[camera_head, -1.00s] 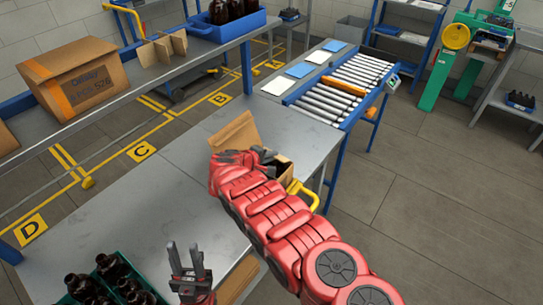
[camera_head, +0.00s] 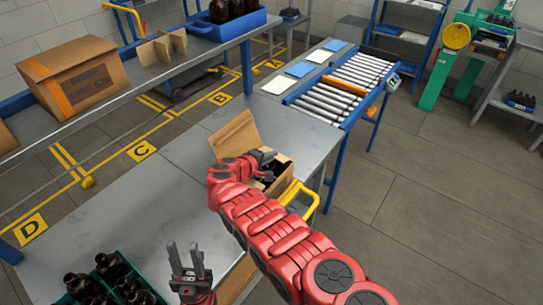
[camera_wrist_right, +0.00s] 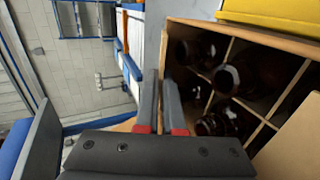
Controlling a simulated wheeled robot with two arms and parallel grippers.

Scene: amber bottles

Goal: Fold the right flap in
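The open cardboard box (camera_head: 285,178) stands near the right edge of the grey table. Dark bottles (camera_wrist_right: 225,78) sit inside it between cardboard dividers. One tall flap (camera_head: 235,135) stands up at its far left side. A tan cardboard panel (camera_wrist_right: 298,145) shows at the lower right of the wrist view; I cannot tell which flap it is. My right gripper (camera_head: 268,158) is at the box opening. My left gripper (camera_head: 186,250) is open and empty, pointing up over the near table.
A yellow handle-like object (camera_head: 302,192) is at the box's right side. A green crate of amber bottles (camera_head: 118,270) is at the near left. A roller conveyor (camera_head: 335,95) lies beyond the table. The table's middle (camera_head: 165,195) is clear.

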